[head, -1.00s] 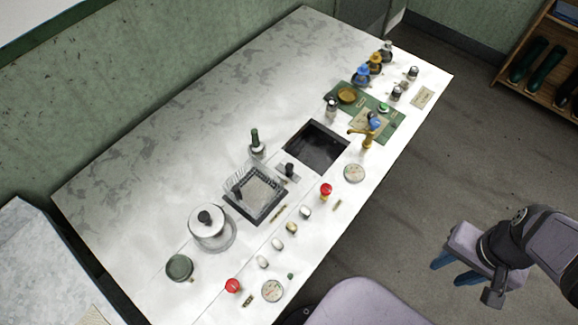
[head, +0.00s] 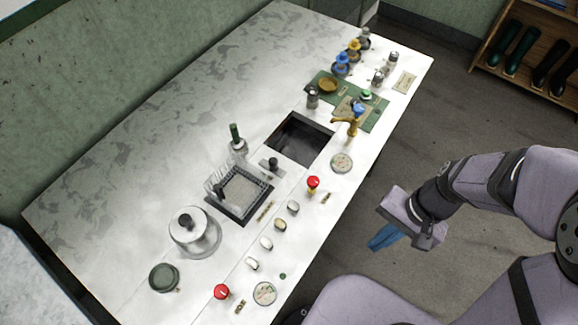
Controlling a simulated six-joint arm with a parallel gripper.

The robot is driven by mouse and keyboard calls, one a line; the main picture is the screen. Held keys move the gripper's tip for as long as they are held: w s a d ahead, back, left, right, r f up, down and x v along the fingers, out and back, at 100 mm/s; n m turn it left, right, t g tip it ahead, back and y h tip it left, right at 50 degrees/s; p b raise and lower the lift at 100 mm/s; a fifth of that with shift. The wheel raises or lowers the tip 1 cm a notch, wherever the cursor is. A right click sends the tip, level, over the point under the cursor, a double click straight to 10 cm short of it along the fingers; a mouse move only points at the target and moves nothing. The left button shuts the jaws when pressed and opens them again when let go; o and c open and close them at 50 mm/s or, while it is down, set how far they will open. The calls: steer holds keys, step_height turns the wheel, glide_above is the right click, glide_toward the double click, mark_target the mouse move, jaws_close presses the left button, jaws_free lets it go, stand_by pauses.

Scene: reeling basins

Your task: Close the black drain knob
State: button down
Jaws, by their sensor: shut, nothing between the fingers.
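A black knob (head: 272,163) stands on a small grey plate on the white bench top, between the dark square basin (head: 324,146) and the basin with a clear wire-like basket (head: 262,190). A second dark upright piece (head: 219,191) shows at the left side of the basket. I cannot tell from this view whether either knob is turned open or closed. My gripper (head: 384,239) has blue fingers, shut and empty. It hangs over the floor, off the right edge of the bench, well apart from both knobs.
Red knobs (head: 313,183), (head: 222,292) and several pale knobs line the front edge. A lidded metal pot (head: 193,232), a green-capped bottle (head: 237,141) and a brass tap (head: 346,127) stand around the basins. The back of the bench is clear.

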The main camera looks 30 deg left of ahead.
mark_target(274, 165)
steer(key=w+a+r+m+y, duration=0.3)
steer(key=a+r+m, duration=0.1)
steer(key=a+m, duration=0.3)
steer(key=w+a+r+m+t+y, duration=0.1)
steer(key=w+a+r+m+y, duration=0.2)
steer(key=a+m, duration=0.5)
steer(key=shift+w+a+r+m+y, duration=0.2)
steer(key=shift+a+r+m+y, duration=0.2)
steer(key=shift+y, duration=0.3)
steer(key=x, duration=0.9)
steer(key=shift+a+f, duration=0.15)
steer(key=shift+f, duration=0.05)
steer(key=a, duration=0.1)
steer(key=a+p, duration=0.1)
steer(key=a, duration=0.1)
steer(key=shift+s+r, duration=0.1)
steer(key=shift+s, duration=0.15)
steer(key=shift+a+p, duration=0.35)
steer(key=shift+a, duration=0.3)
